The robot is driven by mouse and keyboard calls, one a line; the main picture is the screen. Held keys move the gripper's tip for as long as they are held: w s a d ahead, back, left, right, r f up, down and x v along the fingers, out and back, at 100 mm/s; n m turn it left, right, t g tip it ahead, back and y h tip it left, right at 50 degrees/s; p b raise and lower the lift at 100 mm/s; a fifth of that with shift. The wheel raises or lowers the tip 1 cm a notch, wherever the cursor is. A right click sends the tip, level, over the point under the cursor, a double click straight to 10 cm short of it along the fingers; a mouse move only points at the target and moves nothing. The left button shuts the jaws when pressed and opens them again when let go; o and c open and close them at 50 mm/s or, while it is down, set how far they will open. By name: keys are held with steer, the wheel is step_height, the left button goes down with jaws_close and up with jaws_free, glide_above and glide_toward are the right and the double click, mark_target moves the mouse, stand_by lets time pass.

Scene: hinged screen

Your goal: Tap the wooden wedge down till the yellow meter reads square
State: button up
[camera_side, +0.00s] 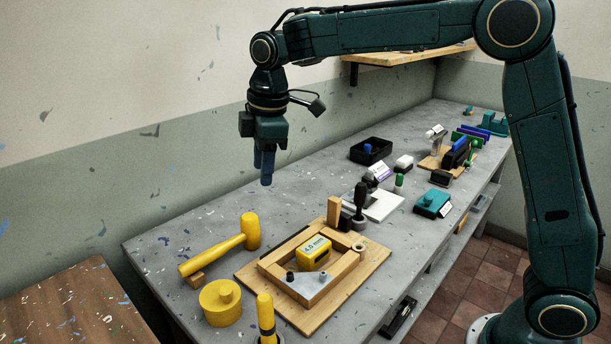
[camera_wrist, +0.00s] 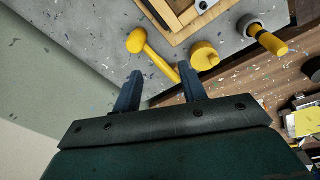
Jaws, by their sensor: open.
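The yellow meter (camera_side: 314,252) reads 4.0 mm and sits inside a wooden frame (camera_side: 343,273) on a light wooden board (camera_side: 250,275). An upright wooden piece (camera_side: 334,211), which looks like the wedge, stands at the frame's back corner; how deep it sits I cannot tell. A yellow mallet (camera_side: 250,231) lies left of the board, its handle propped on a small wooden block (camera_side: 195,281). The mallet also shows in the wrist view (camera_wrist: 137,41). My gripper (camera_side: 264,180) is open and empty, high above the bench behind the mallet. Its two fingers show in the wrist view (camera_wrist: 161,76).
A yellow knobbed cylinder (camera_side: 221,304) and a yellow-handled tool (camera_side: 266,319) stand at the near edge. A black-handled tool (camera_side: 360,203) stands behind the board. A black bin (camera_side: 371,151) and several items lie farther back. The bench's (camera_side: 200,226) left rear is clear.

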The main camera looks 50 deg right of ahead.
steer(key=w+a+f+n+g, duration=0.1)
steer(key=w+a+f+n, duration=0.25)
steer(key=w+f, duration=0.25)
steer(key=n, duration=0.2)
glide_above(214, 247)
steer(key=shift+g, duration=0.4)
step_height(214, 247, down, 7)
steer(key=shift+r, duration=0.1)
steer(key=shift+f, duration=3.75)
steer(key=shift+c, duration=0.2)
jaws_close()
steer(key=shift+r, duration=0.15)
steer(key=shift+r, duration=0.1)
steer(key=shift+r, duration=3.4)
